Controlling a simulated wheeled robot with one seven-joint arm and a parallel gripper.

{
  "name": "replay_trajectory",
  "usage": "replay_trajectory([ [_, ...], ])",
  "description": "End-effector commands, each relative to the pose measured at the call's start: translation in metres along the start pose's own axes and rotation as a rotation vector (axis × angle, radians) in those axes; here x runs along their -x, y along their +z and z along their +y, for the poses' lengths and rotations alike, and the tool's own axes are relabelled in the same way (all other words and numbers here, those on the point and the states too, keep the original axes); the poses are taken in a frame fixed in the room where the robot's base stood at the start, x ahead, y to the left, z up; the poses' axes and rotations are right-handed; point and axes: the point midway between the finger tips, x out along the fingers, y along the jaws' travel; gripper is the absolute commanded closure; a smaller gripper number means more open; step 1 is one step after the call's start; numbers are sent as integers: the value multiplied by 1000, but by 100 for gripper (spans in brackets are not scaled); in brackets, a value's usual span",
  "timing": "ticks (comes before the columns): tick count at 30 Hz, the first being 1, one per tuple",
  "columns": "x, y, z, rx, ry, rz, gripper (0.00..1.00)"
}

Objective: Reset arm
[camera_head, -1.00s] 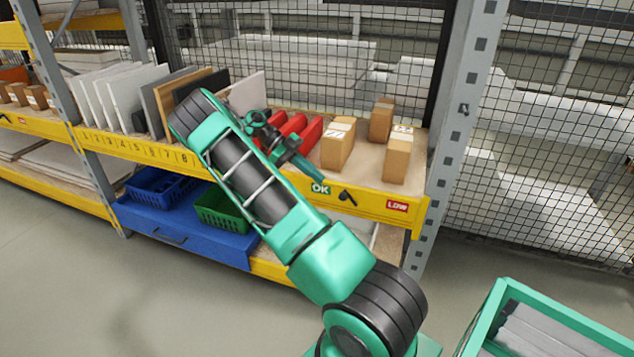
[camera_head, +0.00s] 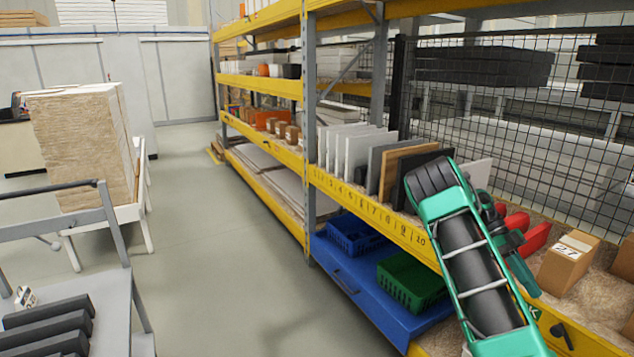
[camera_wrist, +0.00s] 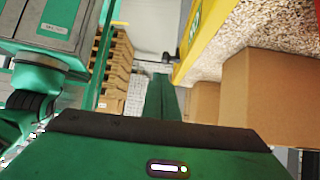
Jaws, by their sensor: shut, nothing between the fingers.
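My gripper (camera_head: 528,283) is at the right of the head view, beside my green arm and over the front edge of the yellow shelf (camera_head: 372,205). In the wrist view the green fingers of my gripper (camera_wrist: 160,98) are together, with nothing held between them. A cardboard box (camera_head: 567,263) labelled 27 stands on the shelf to the right of the gripper. In the wrist view, brown boxes (camera_wrist: 268,95) stand close to the right of the fingers. My arm hides part of the shelf front.
Upright panels (camera_head: 358,150) and red bins (camera_head: 537,237) stand on the shelf. A blue bin (camera_head: 352,236) and a green bin (camera_head: 408,283) sit on the blue lower tray (camera_head: 345,272). A trolley (camera_head: 110,300) with dark bars is at lower left. The aisle floor (camera_head: 225,240) is clear.

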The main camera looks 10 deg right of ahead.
Motion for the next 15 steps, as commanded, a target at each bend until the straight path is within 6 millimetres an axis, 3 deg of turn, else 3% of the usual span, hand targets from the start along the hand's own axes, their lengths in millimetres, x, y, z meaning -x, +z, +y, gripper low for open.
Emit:
replay_trajectory([
  [6, -6, -50, 15, 268, 37, -113, 100],
  [15, -20, -102, 49, 668, -1, -282, 100],
])
